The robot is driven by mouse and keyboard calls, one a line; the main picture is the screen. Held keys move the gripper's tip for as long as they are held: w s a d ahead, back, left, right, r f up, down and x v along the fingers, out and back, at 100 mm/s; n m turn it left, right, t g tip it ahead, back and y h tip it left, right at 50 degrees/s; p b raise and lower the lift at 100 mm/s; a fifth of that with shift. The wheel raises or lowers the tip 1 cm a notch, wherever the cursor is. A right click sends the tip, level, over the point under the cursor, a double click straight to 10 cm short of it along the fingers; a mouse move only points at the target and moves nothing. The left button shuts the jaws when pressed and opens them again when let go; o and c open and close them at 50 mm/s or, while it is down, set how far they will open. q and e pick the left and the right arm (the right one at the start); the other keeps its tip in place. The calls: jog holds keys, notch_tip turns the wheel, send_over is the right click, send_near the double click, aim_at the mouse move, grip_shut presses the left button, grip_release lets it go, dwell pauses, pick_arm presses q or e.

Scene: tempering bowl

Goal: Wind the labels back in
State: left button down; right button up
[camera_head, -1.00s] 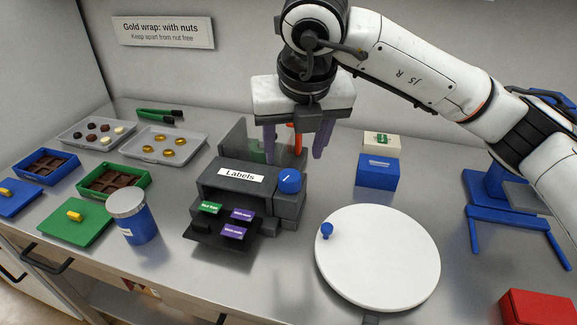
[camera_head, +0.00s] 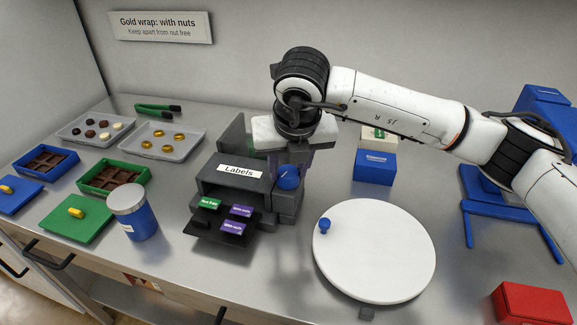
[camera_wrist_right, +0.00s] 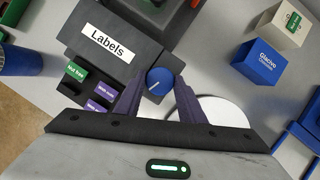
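The dark grey label machine (camera_head: 212,177) stands mid-counter with a white "Labels" plate (camera_head: 240,171). Its black tray (camera_head: 219,239) sticks out in front, carrying a green label (camera_head: 209,203) and purple labels (camera_head: 241,210). A round blue knob (camera_head: 288,178) with a white line sits at the machine's right; the right wrist view shows the knob (camera_wrist_right: 159,81) too. My right gripper (camera_wrist_right: 159,92) is open, its purple fingers pointing down on either side of the knob in that view. Contact with it cannot be told. My left gripper is not in view.
A white round board (camera_head: 378,255) with a blue peg lies right of the machine. A blue box (camera_head: 374,168) stands behind it. A blue jar (camera_head: 135,216), a green lid (camera_head: 75,222) and sweet trays (camera_head: 160,143) stand to the left. A red box (camera_head: 530,305) is front right.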

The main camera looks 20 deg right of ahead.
jog(key=c, duration=0.4)
jog(key=shift+o, duration=0.2)
